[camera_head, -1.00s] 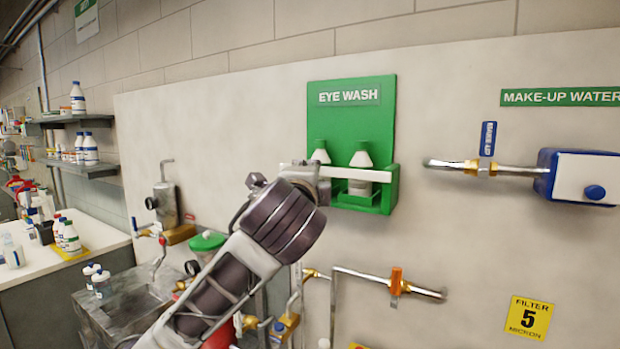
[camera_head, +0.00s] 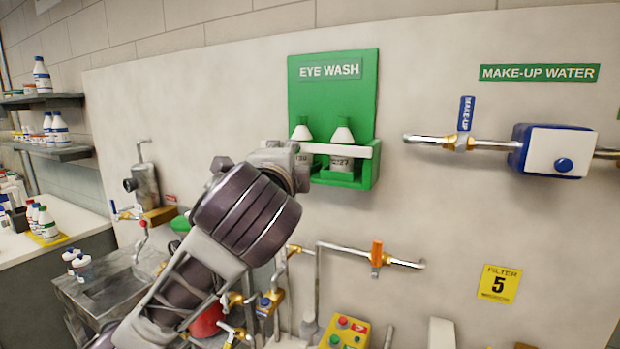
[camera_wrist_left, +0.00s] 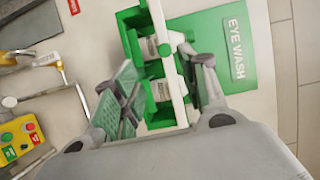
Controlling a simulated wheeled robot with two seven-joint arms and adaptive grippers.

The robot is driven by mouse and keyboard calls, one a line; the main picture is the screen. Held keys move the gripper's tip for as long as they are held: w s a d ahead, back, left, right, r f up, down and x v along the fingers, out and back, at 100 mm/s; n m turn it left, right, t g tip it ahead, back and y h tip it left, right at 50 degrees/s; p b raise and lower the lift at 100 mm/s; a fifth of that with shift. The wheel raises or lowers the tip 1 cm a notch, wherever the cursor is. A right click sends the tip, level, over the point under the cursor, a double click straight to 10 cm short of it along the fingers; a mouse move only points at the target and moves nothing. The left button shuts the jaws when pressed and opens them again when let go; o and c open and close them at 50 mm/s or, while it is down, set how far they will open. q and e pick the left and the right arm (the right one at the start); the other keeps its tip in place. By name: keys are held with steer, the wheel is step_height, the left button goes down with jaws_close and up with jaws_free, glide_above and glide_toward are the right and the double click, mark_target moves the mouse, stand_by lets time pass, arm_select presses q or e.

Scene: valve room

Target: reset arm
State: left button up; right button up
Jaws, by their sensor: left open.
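My left arm reaches in from the lower left in the head view, with my left gripper (camera_head: 287,162) at its end, in front of the lower left of the green eye wash station (camera_head: 333,85). In the left wrist view my left gripper (camera_wrist_left: 160,68) has its two fingers spread apart, with nothing held between them. The white bar and bottles of the eye wash station (camera_wrist_left: 237,50) show between and beyond the fingers. I cannot tell whether a finger touches the station. My right gripper is not in view.
On the wall panel are a blue make-up water unit (camera_head: 553,150) with its pipe and an orange-handled valve (camera_head: 376,253). A yellow button box (camera_head: 345,333) is below. A metal sink (camera_head: 110,295) and shelves with bottles (camera_head: 50,153) are at left.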

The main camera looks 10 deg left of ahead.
arm_select(q)
steer(key=a+f+n+g+h, duration=0.15)
steer(key=f+n+g, duration=0.25)
steer(key=f, duration=1.2)
steer(key=a+f+n+g, duration=0.3)
steer(key=f, duration=1.4)
steer(key=s+a+f+n+g, duration=0.3)
steer(key=s+f+n+g, duration=0.1)
steer(key=s+f, duration=0.75)
steer(key=s+a+f+n+g, duration=0.35)
steer(key=s+f, duration=0.55)
steer(key=f, duration=0.6)
step_height(320, 180, down, 33)
steer(key=s+a, duration=0.1)
steer(key=s, duration=0.2)
steer(key=s+a+f+g, duration=0.1)
steer(key=s+a+f, duration=0.2)
steer(key=s+f, duration=0.6)
steer(key=s+a+f+g, duration=0.1)
steer(key=s+a+f, duration=0.2)
steer(key=s+f, duration=0.7)
steer(key=shift+s, duration=1)
